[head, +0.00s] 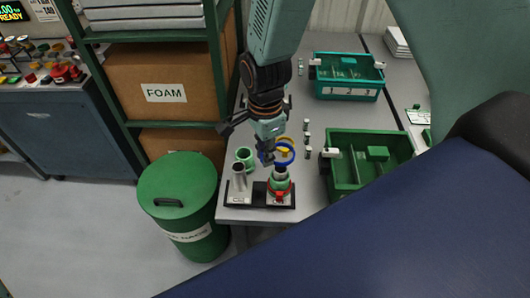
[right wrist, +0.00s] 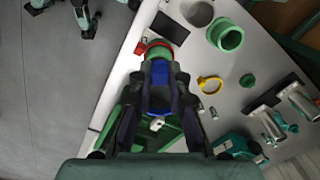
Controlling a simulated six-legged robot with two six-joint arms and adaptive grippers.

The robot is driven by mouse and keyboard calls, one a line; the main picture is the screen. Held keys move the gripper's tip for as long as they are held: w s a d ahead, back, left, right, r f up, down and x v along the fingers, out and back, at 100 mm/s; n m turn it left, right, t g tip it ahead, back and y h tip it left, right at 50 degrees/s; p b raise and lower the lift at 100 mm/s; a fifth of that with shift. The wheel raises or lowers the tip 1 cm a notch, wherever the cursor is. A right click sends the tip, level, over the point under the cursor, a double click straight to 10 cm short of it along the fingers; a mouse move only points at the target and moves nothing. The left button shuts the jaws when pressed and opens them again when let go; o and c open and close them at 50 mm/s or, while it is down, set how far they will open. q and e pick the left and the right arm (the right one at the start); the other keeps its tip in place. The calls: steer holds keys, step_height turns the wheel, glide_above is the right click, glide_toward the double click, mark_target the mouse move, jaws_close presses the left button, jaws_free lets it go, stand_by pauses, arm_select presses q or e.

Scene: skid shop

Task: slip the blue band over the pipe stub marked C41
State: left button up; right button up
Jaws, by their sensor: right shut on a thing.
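My right gripper (head: 268,155) is shut on the blue band (head: 285,153). The band also shows between the fingers in the right wrist view (right wrist: 160,73). In the head view it appears tilted, just above the top of a green pipe stub with a red part (head: 280,183). That stub also shows beyond the fingertips in the right wrist view (right wrist: 158,50). I cannot tell whether band and stub touch. A grey pipe stub (head: 239,178) stands to the left on the same black base. The labels are too small to read surely, so I cannot tell which is C41. My left gripper is not in view.
A green ring (right wrist: 226,36) and a yellow band (right wrist: 210,84) lie close by on the grey table (head: 318,115). A green bin (head: 345,183) stands right of the stubs, several small cylinders between. A green drum (head: 178,205) stands left of the table.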

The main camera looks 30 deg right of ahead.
steer(key=shift+w+d+f+b, duration=0.1)
steer(key=shift+d+f+b, duration=0.1)
steer(key=shift+f+b, duration=0.6)
steer(key=shift+s+f+b, duration=0.2)
steer(key=shift+f+b, duration=0.4)
steer(key=shift+a+f, duration=0.2)
steer(key=shift+f, duration=0.3)
steer(key=shift+w+d+f, duration=0.1)
steer(key=shift+f, duration=0.25)
steer(key=shift+r, duration=0.1)
steer(key=shift+w, duration=0.1)
